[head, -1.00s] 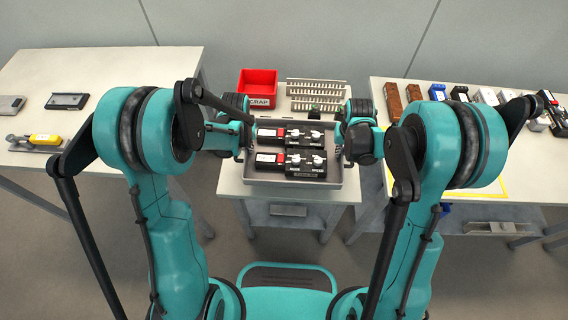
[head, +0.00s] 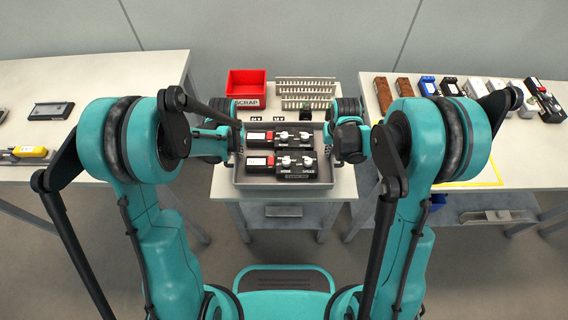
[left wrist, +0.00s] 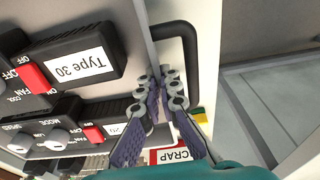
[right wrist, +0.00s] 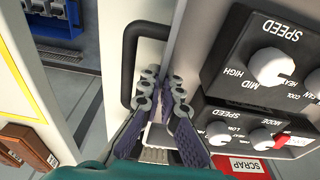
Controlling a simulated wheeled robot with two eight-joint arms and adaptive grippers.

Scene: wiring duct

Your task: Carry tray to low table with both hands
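The grey tray (head: 285,184) is over the middle table, between my two grippers. I cannot tell whether its underside touches the table. It holds two black control units (head: 283,163) with red switches and white knobs, one behind the other. My left gripper (left wrist: 160,80) is at the tray's left black handle (left wrist: 190,60). My right gripper (right wrist: 163,80) is at the right black handle (right wrist: 129,65).
On the middle table (head: 225,188), a red SCRAP bin (head: 246,86) and a slotted light-grey duct rack (head: 306,87) stand behind the tray. A left table (head: 100,75) and a right table (head: 470,165) flank it, both carrying loose parts. Floor shows in front.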

